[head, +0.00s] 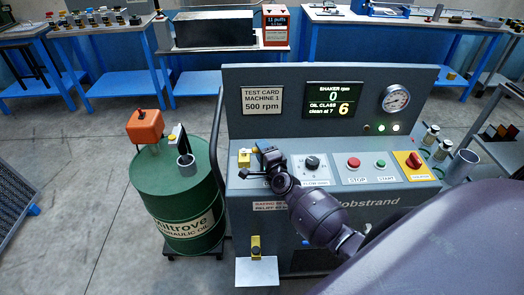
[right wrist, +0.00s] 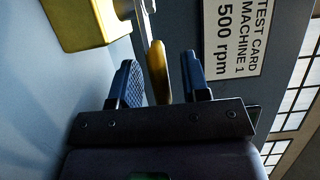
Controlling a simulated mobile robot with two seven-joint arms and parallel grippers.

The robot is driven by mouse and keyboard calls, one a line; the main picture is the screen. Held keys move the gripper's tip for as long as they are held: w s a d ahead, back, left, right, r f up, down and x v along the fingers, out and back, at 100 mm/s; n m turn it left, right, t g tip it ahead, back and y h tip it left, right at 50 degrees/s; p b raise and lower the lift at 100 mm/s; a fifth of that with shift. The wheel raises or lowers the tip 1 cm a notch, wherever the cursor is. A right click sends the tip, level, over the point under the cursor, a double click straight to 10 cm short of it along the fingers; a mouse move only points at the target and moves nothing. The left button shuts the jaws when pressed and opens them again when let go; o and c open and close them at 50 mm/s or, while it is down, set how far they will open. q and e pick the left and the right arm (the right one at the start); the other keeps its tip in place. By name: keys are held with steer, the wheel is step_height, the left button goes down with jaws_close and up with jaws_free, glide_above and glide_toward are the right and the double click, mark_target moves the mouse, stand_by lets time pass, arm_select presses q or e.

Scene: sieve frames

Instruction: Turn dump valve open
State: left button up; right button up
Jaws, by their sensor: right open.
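A yellow valve body (head: 244,158) stands at the left end of the console's sloped panel; I take it for the dump valve. In the right wrist view its yellow block (right wrist: 82,22) is at the upper left, and a yellow lever handle (right wrist: 158,70) points down toward my right gripper (right wrist: 160,82). The handle's end lies between the two open fingers, with visible gaps on both sides. In the head view my right gripper (head: 268,156) is just right of the valve and hides part of it. My left gripper is not in view.
The console (head: 300,100) carries a test card (head: 262,100), a display (head: 334,99), a knob (head: 312,163), stop (head: 353,163) and start (head: 380,164) buttons. A green oil drum (head: 165,205) stands close on the left. A yellow fitting (head: 256,246) sits on the lower front.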

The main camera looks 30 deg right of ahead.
jaws_close()
stand_by(0.3)
stand_by(0.4)
